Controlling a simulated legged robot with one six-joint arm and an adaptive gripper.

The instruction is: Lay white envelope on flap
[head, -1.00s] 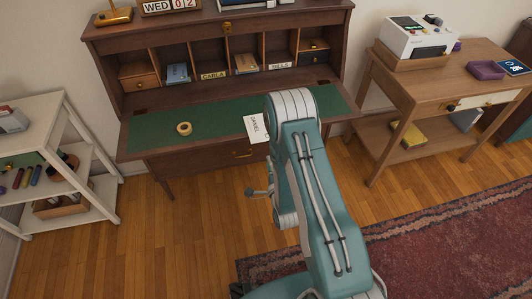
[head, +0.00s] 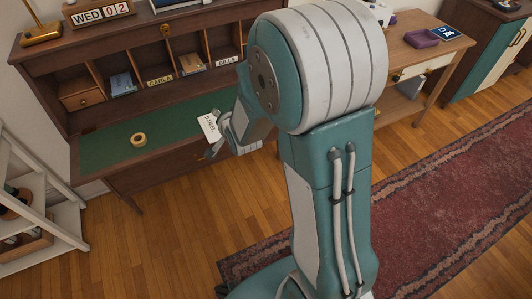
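The white envelope (head: 208,127), marked DANIEL, shows at the right part of the green-topped flap (head: 108,147), near its front edge. My gripper (head: 217,136) is right beside the envelope, at its right and lower side. The fingers are small and partly overlap the envelope in the picture, so I cannot tell whether they touch or grip it. I also cannot tell whether the envelope rests flat on the flap or is slightly above it. My arm hides the right end of the flap.
A tape roll (head: 138,139) lies on the flap, left of the envelope. Behind are pigeonholes with CARLA (head: 160,80) and BILLS (head: 227,61) labels. A white shelf (head: 62,228) stands at left, a side table (head: 432,52) at right. The flap's left half is mostly clear.

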